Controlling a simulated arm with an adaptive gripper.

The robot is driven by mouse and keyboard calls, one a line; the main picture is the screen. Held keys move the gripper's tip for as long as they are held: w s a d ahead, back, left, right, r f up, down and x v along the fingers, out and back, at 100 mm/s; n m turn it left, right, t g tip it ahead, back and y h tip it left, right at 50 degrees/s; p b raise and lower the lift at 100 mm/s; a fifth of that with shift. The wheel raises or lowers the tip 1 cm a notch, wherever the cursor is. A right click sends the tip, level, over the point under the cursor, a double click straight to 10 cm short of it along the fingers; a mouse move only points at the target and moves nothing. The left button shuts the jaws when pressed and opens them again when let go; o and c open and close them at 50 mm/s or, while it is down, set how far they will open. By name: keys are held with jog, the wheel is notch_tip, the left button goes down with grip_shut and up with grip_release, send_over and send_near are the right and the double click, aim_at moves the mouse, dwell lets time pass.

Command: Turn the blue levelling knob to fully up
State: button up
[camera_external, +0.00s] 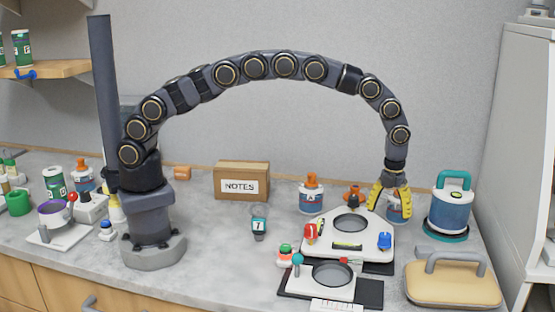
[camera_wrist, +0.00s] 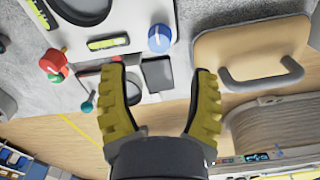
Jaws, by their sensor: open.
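The blue levelling knob (camera_external: 385,241) stands at the right front corner of a white device (camera_external: 375,225) with a dark round opening. In the wrist view the blue knob (camera_wrist: 160,38) shows a small light mark on its face; I cannot read which setting it points to. My gripper (camera_external: 390,210) hangs with its yellow fingers down, above and behind the knob in the outside view. In the wrist view my gripper (camera_wrist: 161,70) is open, with nothing between its fingers. The knob lies beyond the fingertips, apart from them.
A red knob (camera_external: 310,232) and an orange-and-black knob (camera_external: 353,196) sit on the same device. A smaller white device (camera_external: 325,285) with a teal ball lever (camera_external: 298,259) stands in front. A tan handled case (camera_external: 452,286) and a blue jug (camera_external: 449,207) stand close on the right.

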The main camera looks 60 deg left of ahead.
aim_at(385, 235)
notch_tip(385, 235, down, 7)
jog(key=shift+f, duration=0.2)
grip_shut()
dwell(0.3)
